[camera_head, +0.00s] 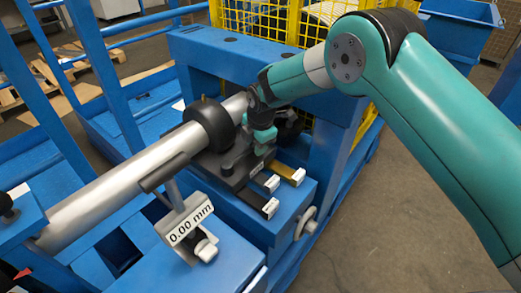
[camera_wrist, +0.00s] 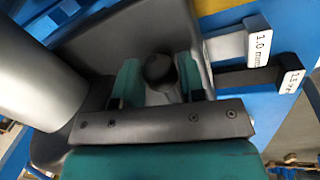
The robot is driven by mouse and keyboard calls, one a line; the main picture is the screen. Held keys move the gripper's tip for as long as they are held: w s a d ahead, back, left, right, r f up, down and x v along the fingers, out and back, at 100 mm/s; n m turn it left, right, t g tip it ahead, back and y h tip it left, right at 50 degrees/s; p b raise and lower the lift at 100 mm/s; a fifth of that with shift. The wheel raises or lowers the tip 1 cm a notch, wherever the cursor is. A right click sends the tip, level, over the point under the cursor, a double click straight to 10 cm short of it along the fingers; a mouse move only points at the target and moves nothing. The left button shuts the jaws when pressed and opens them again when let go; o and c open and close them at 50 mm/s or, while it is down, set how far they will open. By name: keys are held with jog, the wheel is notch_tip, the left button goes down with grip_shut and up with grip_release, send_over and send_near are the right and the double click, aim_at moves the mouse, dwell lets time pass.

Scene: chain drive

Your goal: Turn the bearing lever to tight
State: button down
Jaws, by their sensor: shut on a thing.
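The bearing lever shows as a dark round knob (camera_wrist: 159,70) on a grey stem in the wrist view. My gripper (camera_wrist: 160,80) has its two teal fingers on either side of this knob, shut on it. In the head view my gripper (camera_head: 262,138) reaches down to the dark bearing block (camera_head: 232,165) beside the shaft. There the lever is mostly hidden by my gripper, and I cannot tell its angle or any tight mark.
A silver shaft (camera_head: 125,185) with a black collar (camera_head: 208,124) runs across the blue frame. A gauge (camera_head: 190,226) reads 0.00 mm. Tagged strips, one marked 1.0 mm (camera_wrist: 259,42), stick out close by. Floor at right is clear.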

jog(key=shift+w+a+n, duration=0.3)
jog(key=shift+a+n, duration=0.05)
jog(key=shift+n, duration=0.25)
jog(key=shift+a+r, duration=0.1)
jog(key=c, duration=0.7)
grip_release()
jog(key=r, duration=0.5)
jog(key=s+d+r, duration=0.1)
jog(key=r, duration=0.5)
jog(key=s+d+r+b, duration=0.1)
jog(key=r, duration=0.5)
jog(key=shift+s+d, duration=0.15)
jog(key=shift+s, duration=0.05)
